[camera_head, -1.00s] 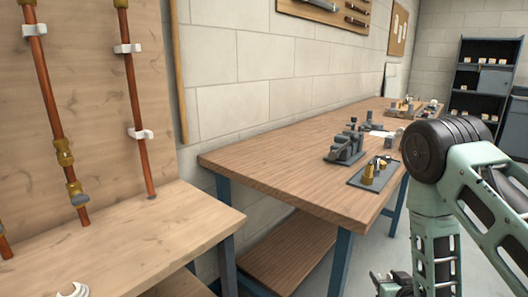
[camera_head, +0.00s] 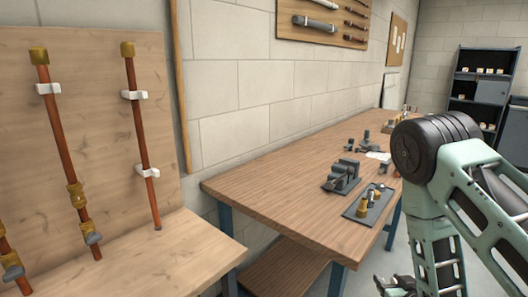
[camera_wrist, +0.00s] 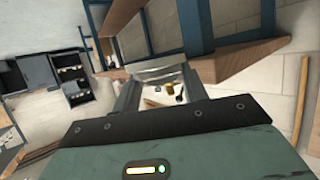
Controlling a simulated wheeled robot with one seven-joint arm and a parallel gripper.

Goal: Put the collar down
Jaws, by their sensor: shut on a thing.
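My gripper (camera_wrist: 160,80) is shut on a pale grey, curved, ring-like piece (camera_wrist: 158,72), seen in the wrist view between the two fingertips. It appears to be the collar; its full shape is not clear at this size. The held piece is in the air, apart from any surface. In the head view, part of my gripper (camera_head: 393,284) shows low at the right, beside the workbench and below its top; the collar cannot be made out there.
The brown workbench (camera_head: 265,190) runs along the wall, its near end largely clear. A grey vise-like block (camera_head: 342,177) and a dark tray (camera_head: 352,213) with brass and grey fittings stand on it. At left is a wooden pipe board (camera_head: 105,130) with copper pipes and a ledge (camera_head: 190,250).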

